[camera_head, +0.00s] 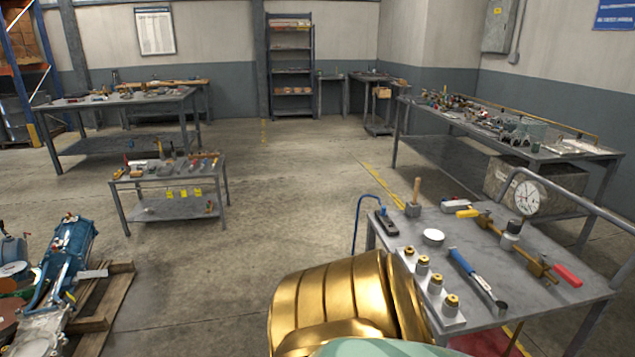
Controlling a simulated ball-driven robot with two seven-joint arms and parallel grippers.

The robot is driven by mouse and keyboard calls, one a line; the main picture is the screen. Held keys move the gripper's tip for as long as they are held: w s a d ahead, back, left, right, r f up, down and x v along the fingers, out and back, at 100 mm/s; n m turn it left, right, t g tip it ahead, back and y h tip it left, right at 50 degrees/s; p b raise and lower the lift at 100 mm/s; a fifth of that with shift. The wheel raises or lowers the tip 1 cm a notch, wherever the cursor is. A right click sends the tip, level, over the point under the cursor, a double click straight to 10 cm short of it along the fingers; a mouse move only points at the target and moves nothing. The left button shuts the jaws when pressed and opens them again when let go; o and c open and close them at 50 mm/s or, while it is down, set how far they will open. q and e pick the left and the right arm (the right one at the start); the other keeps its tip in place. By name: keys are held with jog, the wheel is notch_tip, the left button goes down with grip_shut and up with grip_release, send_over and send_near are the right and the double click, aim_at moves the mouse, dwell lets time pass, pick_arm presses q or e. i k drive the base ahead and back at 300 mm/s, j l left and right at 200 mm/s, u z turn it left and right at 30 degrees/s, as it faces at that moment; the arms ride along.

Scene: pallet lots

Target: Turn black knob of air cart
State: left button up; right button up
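The cart (462,222) stands at the right, with a grey metal top and a tubular handle on its far right side. A brass pipe assembly (490,224) lies across the top, with a yellow handle (468,213) at its left end and a red handle (568,275) at its right end. A small black knob (514,226) sits on a silver body in the middle of this assembly. A round white dial gauge (527,198) stands upright just behind it. Neither of my grippers shows, so their state and distance from the knob are hidden.
The cart top also holds a blue-handled tool (464,264), a block with brass fittings (432,290), a white disc (433,237) and a wooden-handled tool (414,198). A long workbench (540,154) stands behind. A pallet (105,305) lies left. Middle floor is clear.

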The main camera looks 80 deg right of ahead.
aim_at(513, 226)
jog(key=z, duration=3.95)
jog(key=i+l+u, duration=0.2)
jog(key=i+l, duration=0.45)
jog(key=i, duration=0.1)
